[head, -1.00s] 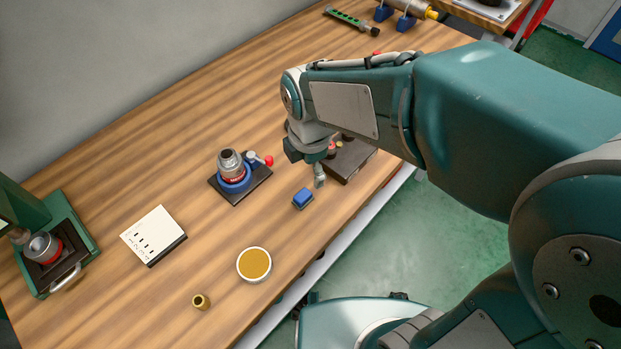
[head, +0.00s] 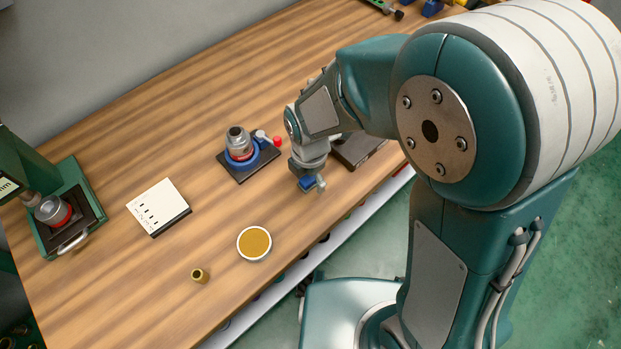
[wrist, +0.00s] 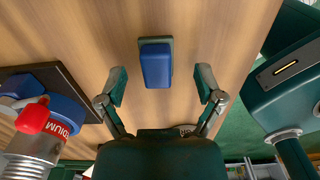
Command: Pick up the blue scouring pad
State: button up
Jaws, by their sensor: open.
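The blue scouring pad (wrist: 156,66) lies on the wooden bench, a blue block with a grey-green layer showing along its far edge. In the wrist view it sits centred just ahead of my gripper (wrist: 161,88). The two fingers are spread wide, one on each side, with a gap to the pad. In the head view my gripper (head: 312,184) points down over the pad (head: 307,184), which is partly hidden by the fingers. My gripper is open and empty.
A dark box (head: 357,150) is close on the right. A white-rimmed yellow dish (head: 254,243), brass fitting (head: 200,276) and white block (head: 158,205) lie nearer. The bench edge is close.

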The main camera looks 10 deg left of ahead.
jog(key=shift+a+f, duration=0.1)
jog(key=shift+f, duration=0.35)
jog(key=shift+a, duration=0.35)
jog(key=shift+c, duration=0.3)
jog(key=shift+d, duration=0.1)
jog(key=c, duration=1.1)
jog(key=shift+d, duration=0.15)
